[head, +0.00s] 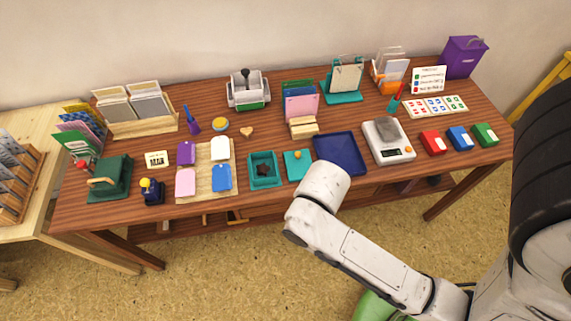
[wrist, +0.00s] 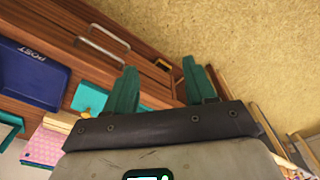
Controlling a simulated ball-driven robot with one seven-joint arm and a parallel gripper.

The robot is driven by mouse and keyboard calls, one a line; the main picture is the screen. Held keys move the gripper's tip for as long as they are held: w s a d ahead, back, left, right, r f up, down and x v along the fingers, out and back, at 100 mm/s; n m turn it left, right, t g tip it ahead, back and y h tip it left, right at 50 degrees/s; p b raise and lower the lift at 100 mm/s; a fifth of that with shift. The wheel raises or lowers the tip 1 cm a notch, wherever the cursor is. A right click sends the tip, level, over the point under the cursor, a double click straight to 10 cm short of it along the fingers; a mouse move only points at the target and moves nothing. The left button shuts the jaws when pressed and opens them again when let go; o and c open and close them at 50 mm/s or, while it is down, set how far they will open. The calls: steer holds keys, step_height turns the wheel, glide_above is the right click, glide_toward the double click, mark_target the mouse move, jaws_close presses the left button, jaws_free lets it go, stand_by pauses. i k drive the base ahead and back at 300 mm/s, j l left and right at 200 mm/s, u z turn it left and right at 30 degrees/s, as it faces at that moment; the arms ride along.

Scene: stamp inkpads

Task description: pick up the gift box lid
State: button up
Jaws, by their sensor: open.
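The gift box lid (head: 298,163) is a flat teal square with a small gold knob. It lies on the table between the open teal gift box (head: 264,170) and the navy tray (head: 340,152). The box has something dark inside. In the wrist view, a teal piece that looks like the lid (wrist: 90,97) shows left of my fingers, partly cut off by the gripper body. My gripper (wrist: 160,85) is open, with two teal fingers apart and nothing visible between them. In the head view my arm hides the gripper.
A cutting board with coloured tags (head: 206,170) lies left of the box. A scale (head: 389,143) stands right of the tray. Drawer handles (wrist: 110,36) show below the table's front edge.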

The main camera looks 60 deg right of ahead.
mark_target(297, 162)
steer(key=l+u, duration=0.15)
steer(key=l, duration=0.2)
steer(key=k+l+u, duration=0.15)
steer(key=l, duration=0.2)
steer(key=k+l+u, duration=0.15)
steer(key=l, duration=0.25)
steer(key=l+u, duration=0.15)
steer(key=l, duration=0.2)
steer(key=k, duration=0.05)
